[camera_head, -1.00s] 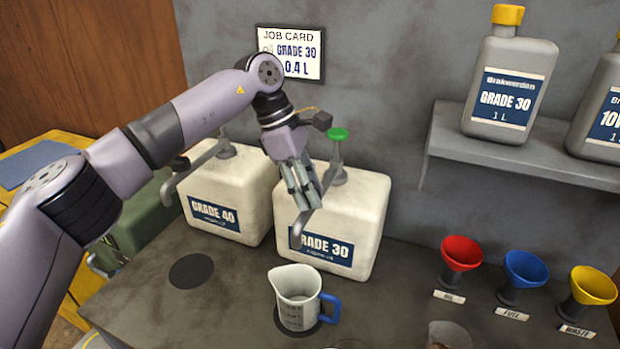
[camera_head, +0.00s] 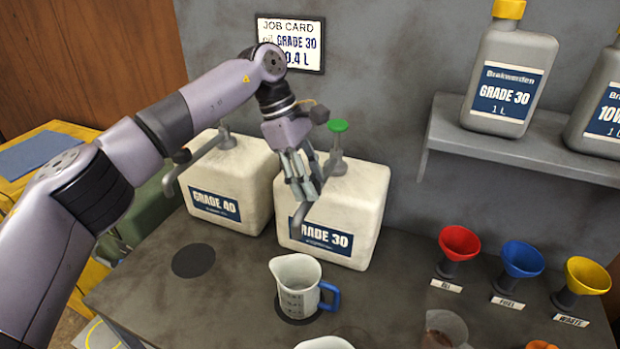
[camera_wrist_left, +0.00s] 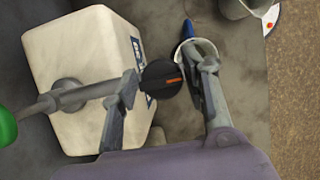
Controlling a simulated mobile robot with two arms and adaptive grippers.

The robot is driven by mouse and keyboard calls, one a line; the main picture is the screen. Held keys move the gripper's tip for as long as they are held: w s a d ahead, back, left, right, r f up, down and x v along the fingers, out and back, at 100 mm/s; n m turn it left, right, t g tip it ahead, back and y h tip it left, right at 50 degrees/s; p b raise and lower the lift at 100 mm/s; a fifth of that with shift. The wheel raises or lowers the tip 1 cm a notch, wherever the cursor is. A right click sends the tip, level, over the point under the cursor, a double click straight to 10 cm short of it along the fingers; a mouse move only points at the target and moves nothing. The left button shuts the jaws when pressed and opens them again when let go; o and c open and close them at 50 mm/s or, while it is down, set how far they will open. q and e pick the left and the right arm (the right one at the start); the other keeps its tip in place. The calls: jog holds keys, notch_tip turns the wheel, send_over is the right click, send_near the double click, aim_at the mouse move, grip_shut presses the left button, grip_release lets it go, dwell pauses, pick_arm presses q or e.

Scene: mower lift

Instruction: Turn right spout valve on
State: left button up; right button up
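The Grade 30 canister (camera_head: 358,215) is the right one of two white canisters. Its grey spout (camera_head: 301,212) reaches forward over the bench. In the left wrist view, a black round valve knob (camera_wrist_left: 162,79) with an orange mark sits at the end of the spout pipe (camera_wrist_left: 95,92). My left gripper (camera_head: 303,190) is at the spout; in its wrist view (camera_wrist_left: 165,85) the fingers are apart, with the knob showing between them. I cannot tell whether a finger touches it. The knob is hidden behind the fingers in the head view. My right gripper is not in view.
A measuring jug (camera_head: 297,284) with a blue handle stands below the spout. The Grade 40 canister (camera_head: 235,180) is to the left. Red (camera_head: 460,241), blue (camera_head: 523,259) and yellow (camera_head: 588,275) funnels stand at right. A shelf (camera_head: 520,155) holds bottles.

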pick_arm(q)
jog(key=shift+o, duration=1.1)
jog(key=shift+r, duration=0.15)
jog(key=v, duration=1.1)
jog(key=shift+a+r, duration=0.25)
jog(key=shift+r, duration=0.05)
